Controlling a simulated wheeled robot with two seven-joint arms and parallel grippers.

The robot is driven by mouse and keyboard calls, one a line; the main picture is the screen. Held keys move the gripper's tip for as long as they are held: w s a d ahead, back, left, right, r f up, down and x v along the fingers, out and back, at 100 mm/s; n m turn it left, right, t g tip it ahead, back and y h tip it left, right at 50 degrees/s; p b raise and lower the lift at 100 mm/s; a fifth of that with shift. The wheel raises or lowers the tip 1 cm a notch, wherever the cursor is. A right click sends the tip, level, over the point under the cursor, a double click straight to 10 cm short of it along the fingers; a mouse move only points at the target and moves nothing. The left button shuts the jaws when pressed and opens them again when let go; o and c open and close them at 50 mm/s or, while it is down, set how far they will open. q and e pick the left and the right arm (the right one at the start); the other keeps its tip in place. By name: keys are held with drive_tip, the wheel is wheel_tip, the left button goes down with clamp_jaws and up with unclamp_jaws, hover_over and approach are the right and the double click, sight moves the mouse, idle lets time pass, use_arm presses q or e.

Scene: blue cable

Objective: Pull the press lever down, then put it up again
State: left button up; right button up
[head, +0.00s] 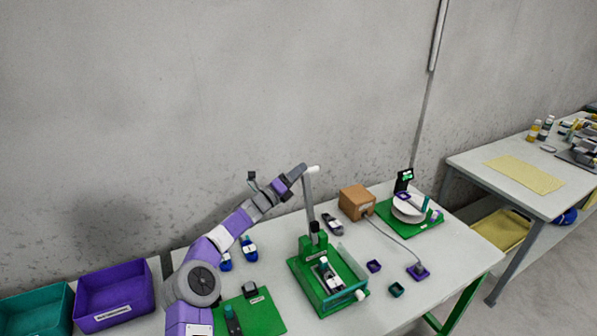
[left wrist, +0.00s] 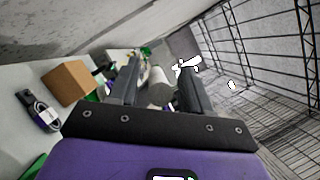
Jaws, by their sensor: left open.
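The press (head: 312,246) is green and stands on a green base on the table. Its grey lever (head: 309,205) points up, nearly upright, with a pale round handle (head: 313,169) at the top. My left gripper (head: 300,171) is open and at the handle, reaching in from the left. My right gripper is in neither view.
A cardboard box (head: 356,202) and a green board with a round white device (head: 408,209) stand right of the press. A cable runs across the table to a purple block (head: 418,271). Purple (head: 112,294) and teal (head: 36,313) bins are at the left.

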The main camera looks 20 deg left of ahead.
use_arm(q)
drive_tip(key=shift+w+d, duration=0.15)
drive_tip(key=shift+w, duration=0.25)
clamp_jaws()
